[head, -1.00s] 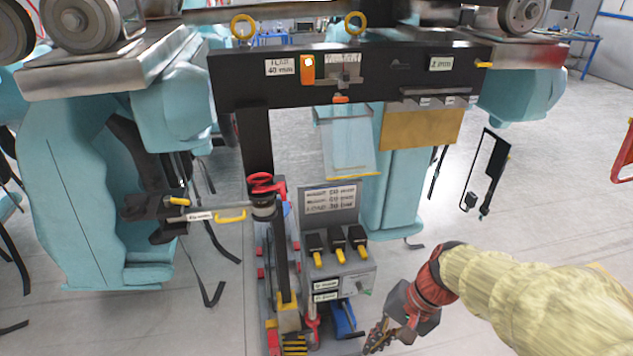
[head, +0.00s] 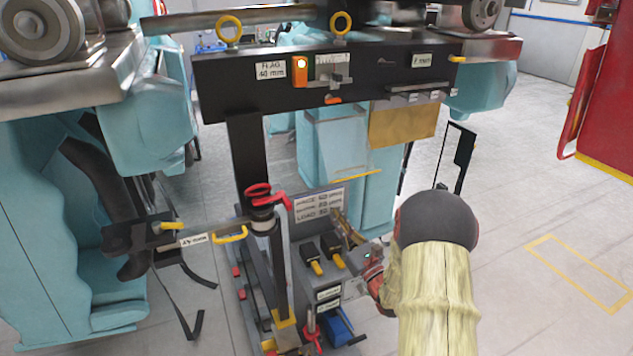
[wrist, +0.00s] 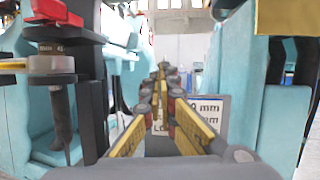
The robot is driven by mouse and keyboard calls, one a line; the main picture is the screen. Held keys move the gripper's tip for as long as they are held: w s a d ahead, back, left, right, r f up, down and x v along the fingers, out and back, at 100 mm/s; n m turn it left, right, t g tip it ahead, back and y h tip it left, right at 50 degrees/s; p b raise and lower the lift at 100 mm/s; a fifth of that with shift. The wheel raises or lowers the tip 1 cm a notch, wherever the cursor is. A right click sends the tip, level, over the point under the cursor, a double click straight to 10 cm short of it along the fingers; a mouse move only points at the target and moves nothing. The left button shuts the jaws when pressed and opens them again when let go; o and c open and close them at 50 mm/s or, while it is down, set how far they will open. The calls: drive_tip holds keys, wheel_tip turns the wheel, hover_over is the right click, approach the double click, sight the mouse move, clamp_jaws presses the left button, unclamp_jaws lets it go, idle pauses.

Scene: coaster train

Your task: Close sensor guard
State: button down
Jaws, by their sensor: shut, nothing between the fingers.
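A clear panel with a yellow lower edge (head: 345,145), which looks like the sensor guard, hangs under the black beam (head: 400,75). Above it on the beam are an orange block with a lit spot (head: 300,70) and a small metal bracket (head: 335,68). My gripper (head: 341,219) is low in front of the panelled box, below and apart from the clear panel. In the wrist view its fingers (wrist: 162,72) are together and empty, pointing forward. I cannot make out the clear panel in the wrist view.
A post with a red-topped clamp (head: 262,195) and a side arm with a yellow handle (head: 230,235) stands left of my gripper. Black knobs with yellow levers (head: 310,258) sit below. A tan plate (head: 403,125) hangs at right. Floor is clear further right.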

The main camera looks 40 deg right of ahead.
drive_tip(key=w+d+r+m+t+h+b, duration=0.1)
drive_tip(key=w+d+r+m+h+b, duration=0.15)
drive_tip(key=w+d+r, duration=0.4)
drive_tip(key=shift+n+h, duration=0.25)
drive_tip(key=shift+h, duration=0.2)
drive_tip(key=s+a+r+b, duration=0.2)
drive_tip(key=r, duration=0.1)
drive_tip(key=shift+s+a+r, duration=0.15)
drive_tip(key=shift+s+a, duration=0.1)
drive_tip(key=shift+s, duration=0.15)
drive_tip(key=shift+d, duration=0.1)
